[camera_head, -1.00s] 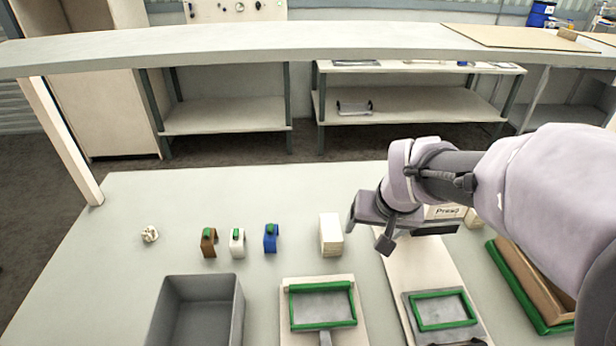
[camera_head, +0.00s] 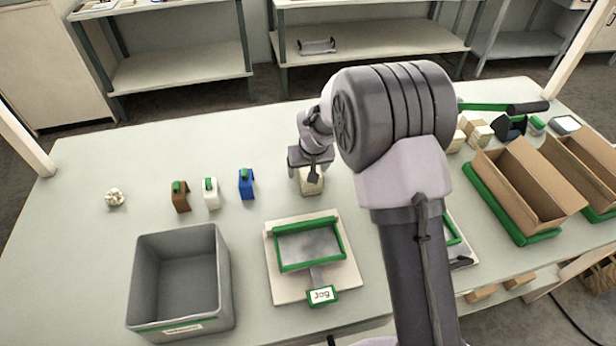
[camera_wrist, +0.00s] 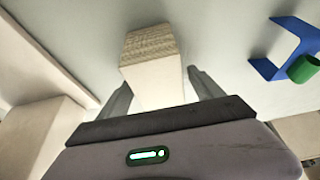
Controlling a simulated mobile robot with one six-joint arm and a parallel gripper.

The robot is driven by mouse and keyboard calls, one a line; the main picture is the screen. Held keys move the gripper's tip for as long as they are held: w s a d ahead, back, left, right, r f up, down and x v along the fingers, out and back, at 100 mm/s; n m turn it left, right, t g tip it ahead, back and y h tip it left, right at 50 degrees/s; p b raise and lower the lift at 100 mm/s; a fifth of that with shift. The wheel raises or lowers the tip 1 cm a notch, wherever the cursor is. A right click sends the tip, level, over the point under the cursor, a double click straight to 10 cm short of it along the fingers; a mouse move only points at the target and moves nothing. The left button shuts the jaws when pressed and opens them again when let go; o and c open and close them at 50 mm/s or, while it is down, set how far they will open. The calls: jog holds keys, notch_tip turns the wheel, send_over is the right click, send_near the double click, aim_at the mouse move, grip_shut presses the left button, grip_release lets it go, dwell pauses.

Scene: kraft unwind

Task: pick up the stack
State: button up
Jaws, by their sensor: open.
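The stack (camera_head: 312,186) is a small cream block with fine layer lines, standing on the pale table behind the Jog board. My gripper (camera_head: 304,175) is over it in the head view and hides part of its top. In the wrist view the stack (camera_wrist: 150,48) shows a lined face and a plain pale face. My gripper's two fingers (camera_wrist: 162,88) are apart, one on each side of the stack's near end. I cannot tell whether either finger touches it.
Blue (camera_head: 246,184), white (camera_head: 211,194) and brown (camera_head: 180,197) holders with green parts stand left of the stack. A grey bin (camera_head: 222,262) is front left. The green-framed Jog board (camera_head: 278,288) is in front. Cardboard boxes (camera_head: 520,190) stand right. Table between bin and holders is clear.

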jog(key=shift+w+f, duration=0.2)
jog(key=shift+f, duration=0.35)
jog(key=shift+f, duration=0.15)
jog(key=shift+c, duration=0.5)
jog(key=c, duration=1.5)
